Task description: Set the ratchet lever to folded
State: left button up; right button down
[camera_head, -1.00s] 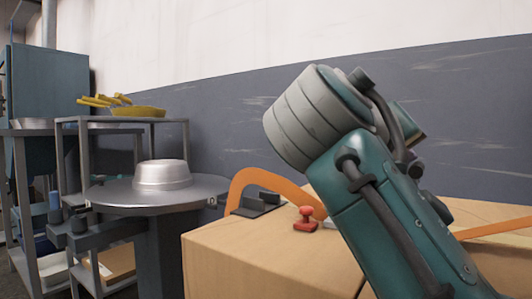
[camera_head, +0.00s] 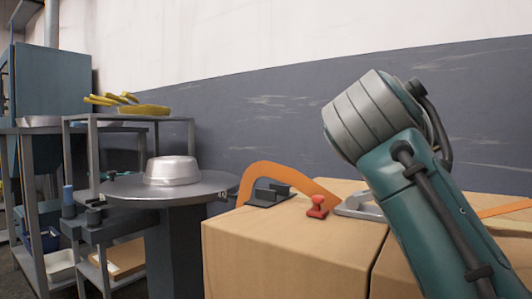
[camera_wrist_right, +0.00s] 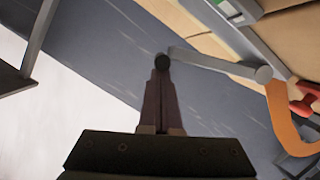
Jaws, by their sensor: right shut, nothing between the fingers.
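A grey bar (camera_wrist_right: 215,62), which looks like the ratchet lever, sticks out past the edge of the wooden box in the right wrist view. Its rounded pivot end is on the right and a dark round tip is on the left. My right gripper (camera_wrist_right: 161,70) is shut and empty, its fingertips at that dark tip; I cannot tell if they touch. In the head view, a grey metal fitting (camera_head: 357,206) sits on the box, partly behind my right arm. An orange strap (camera_head: 268,170) arches over the box beside it. My left gripper is out of view.
A red knob (camera_head: 317,205) and a dark clamp block (camera_head: 268,193) sit on the wooden box (camera_head: 290,250). Left of it, a round metal table (camera_head: 215,190) bears an upturned silver pan (camera_head: 172,170).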

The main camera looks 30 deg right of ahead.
jog(key=shift+s+f+m+b, duration=0.4)
jog(key=shift+s+f+m, duration=0.1)
jog(key=shift+f, duration=0.3)
jog(key=shift+s+d+f+m+t+y+b, duration=0.3)
jog(key=shift+d+f+m+t+y+b, duration=0.15)
jog(key=shift+f+m, duration=0.25)
jog(key=shift+s+a+f+m+b, duration=0.1)
jog(key=shift+s+f+m+b, duration=0.05)
jog(key=shift+f+m+b, duration=0.2)
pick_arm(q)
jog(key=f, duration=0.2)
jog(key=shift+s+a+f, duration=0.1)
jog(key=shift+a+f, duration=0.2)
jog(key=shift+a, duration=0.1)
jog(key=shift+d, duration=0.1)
